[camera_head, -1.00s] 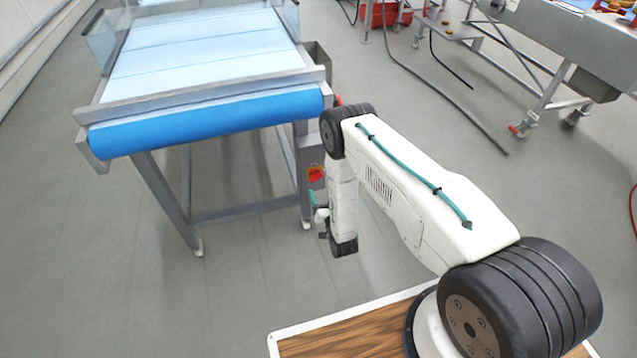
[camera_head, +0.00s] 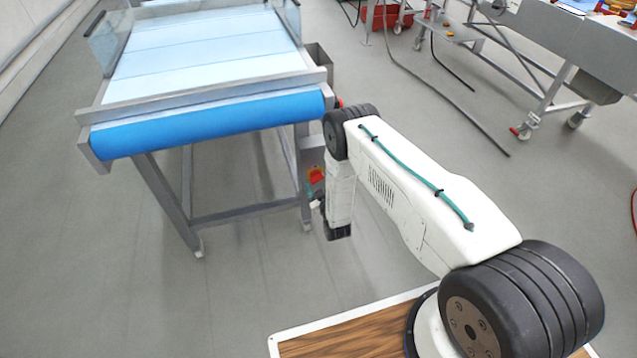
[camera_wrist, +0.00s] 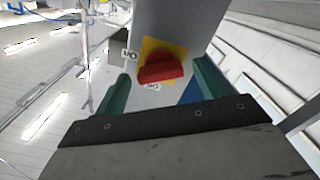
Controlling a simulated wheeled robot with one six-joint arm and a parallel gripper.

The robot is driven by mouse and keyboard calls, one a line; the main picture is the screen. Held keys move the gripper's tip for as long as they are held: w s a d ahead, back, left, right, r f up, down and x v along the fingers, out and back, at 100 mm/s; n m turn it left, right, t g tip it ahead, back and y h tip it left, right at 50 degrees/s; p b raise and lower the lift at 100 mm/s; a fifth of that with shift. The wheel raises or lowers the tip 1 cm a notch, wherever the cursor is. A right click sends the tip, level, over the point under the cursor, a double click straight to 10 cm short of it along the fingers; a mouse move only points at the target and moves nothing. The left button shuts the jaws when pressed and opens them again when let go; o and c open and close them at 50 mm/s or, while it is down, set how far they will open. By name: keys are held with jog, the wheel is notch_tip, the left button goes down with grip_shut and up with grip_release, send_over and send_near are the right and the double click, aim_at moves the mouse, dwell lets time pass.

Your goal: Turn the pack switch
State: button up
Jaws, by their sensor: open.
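The pack switch (camera_wrist: 160,68) is a red rotary knob on a yellow plate, set on a grey box, with small white labels beside it. In the wrist view it lies just ahead of my gripper (camera_wrist: 160,90), roughly between the two green fingers, which are apart and empty. I cannot tell whether a finger touches the knob. In the head view the red switch (camera_head: 316,175) shows on the grey box under the conveyor's right corner, left of my arm. My gripper there is mostly hidden, with a bit of green finger beside the switch.
The conveyor (camera_head: 210,122) with a blue roller end stands on metal legs at the left. Another metal machine (camera_head: 590,50) on castors stands at the back right, with a cable (camera_head: 440,110) on the floor. The grey floor (camera_head: 240,290) in front of the conveyor is clear.

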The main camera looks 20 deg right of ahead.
jog(key=shift+w, duration=0.35)
jog(key=c, duration=1)
jog(key=shift+m, duration=2.9)
jog(key=o, duration=1)
